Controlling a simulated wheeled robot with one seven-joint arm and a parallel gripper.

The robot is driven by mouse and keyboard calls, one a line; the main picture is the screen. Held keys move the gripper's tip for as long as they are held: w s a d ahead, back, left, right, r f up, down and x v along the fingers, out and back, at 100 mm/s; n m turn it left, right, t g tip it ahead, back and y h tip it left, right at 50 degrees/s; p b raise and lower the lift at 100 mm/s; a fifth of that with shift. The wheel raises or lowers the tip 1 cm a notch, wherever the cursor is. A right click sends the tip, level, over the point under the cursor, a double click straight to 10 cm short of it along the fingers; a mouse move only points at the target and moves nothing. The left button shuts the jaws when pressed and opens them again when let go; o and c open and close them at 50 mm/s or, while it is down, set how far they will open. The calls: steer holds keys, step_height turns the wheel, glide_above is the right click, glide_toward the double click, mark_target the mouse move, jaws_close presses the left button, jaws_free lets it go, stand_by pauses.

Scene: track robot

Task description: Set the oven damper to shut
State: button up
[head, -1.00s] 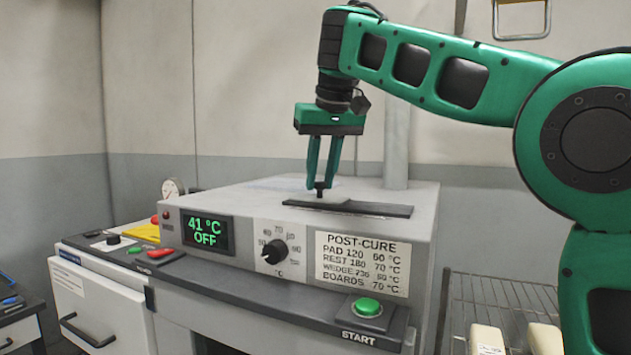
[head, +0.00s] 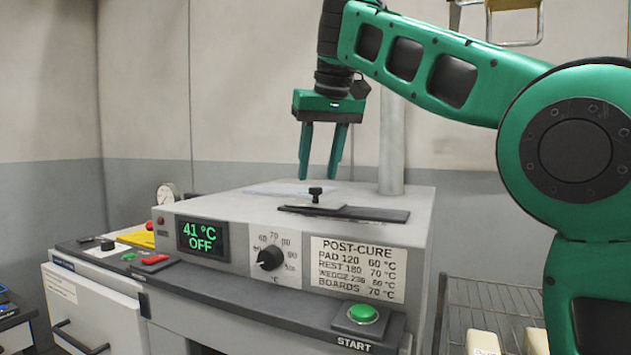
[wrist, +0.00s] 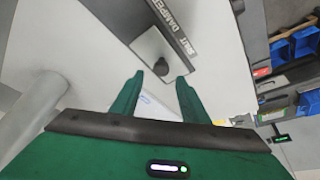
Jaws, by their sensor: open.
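The oven damper is a small light plate (head: 312,207) with a black knob (head: 316,194) on the oven's top. It lies along a dark rail (head: 360,214), toward the rail's left part in the head view. In the wrist view the rail (wrist: 170,18) carries the words "SHUT" and "DAMPER", and the plate (wrist: 147,46) with its knob (wrist: 161,66) is beside "SHUT". My gripper (head: 319,180) is open and empty above the knob, apart from it. In the wrist view the open fingertips (wrist: 160,77) are on either side, just short of the knob.
The oven (head: 225,204) has a display reading 41 °C OFF, a temperature dial (head: 271,258) and a green START button (head: 362,314). A grey vertical pipe (head: 391,150) rises behind the rail. A wire rack (head: 490,290) stands at the right. The air around my fingers is clear.

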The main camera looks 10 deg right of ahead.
steer(key=v, duration=0.7)
steer(key=shift+r, duration=0.2)
